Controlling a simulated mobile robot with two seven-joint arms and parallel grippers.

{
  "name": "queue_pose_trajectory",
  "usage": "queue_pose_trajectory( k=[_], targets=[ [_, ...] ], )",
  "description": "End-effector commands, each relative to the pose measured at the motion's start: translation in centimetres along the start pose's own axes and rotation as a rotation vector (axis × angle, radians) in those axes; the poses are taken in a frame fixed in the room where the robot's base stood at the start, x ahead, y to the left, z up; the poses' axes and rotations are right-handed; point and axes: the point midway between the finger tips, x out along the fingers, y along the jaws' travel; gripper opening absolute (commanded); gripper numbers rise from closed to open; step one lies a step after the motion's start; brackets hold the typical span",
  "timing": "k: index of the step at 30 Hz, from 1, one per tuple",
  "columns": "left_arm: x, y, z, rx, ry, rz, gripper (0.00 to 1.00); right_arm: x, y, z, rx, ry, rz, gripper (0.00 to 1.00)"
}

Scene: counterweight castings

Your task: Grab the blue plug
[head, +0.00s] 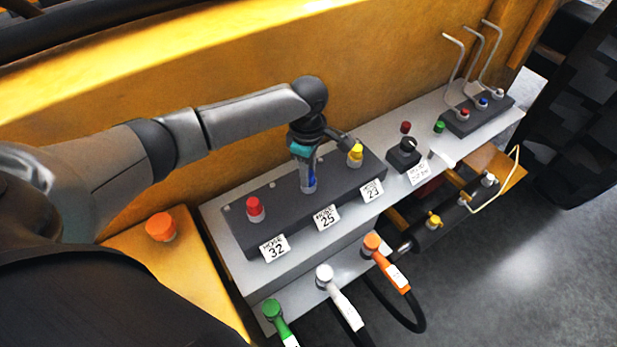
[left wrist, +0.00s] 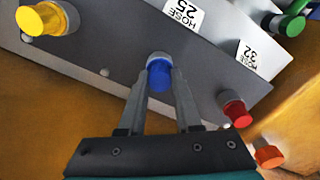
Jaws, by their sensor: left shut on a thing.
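The blue plug (left wrist: 159,76) sits in the middle place of the dark block (head: 285,209), by the HOSE 25 label. It stands between the two fingers of my left gripper (head: 308,178), which is shut on it. In the head view the fingers come down from above and hide most of the blue plug (head: 311,185). The red plug (head: 254,208) and the yellow plug (head: 355,154) stand on the same block, one on each side. My right gripper does not show.
Green, white and orange hose ends (head: 325,275) stand along the front ledge. A joystick box (head: 404,153) and a lever block (head: 478,115) stand to the right on the grey shelf. An orange cap (head: 160,227) sits at left. A yellow wall (head: 250,90) rises behind.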

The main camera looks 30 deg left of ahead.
Motion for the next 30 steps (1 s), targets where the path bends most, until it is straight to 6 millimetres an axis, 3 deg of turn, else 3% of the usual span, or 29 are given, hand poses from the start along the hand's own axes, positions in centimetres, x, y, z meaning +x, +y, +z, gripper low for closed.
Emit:
queue_pose_trajectory(
  k=[5, 20, 26, 30],
  targets=[
    [0.0, 0.0, 0.0, 0.000, 0.000, 0.000, 0.01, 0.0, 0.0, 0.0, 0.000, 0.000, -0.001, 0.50],
    [-0.3, 0.0, 0.0, 0.000, -0.001, 0.001, 0.00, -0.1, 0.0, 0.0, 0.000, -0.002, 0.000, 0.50],
    [-2.4, 0.1, 0.0, 0.000, -0.002, 0.002, 0.00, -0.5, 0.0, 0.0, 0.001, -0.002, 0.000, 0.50],
    [-5.5, 0.1, 0.0, 0.000, -0.002, 0.005, 0.00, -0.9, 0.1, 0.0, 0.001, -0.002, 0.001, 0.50]
  ],
)
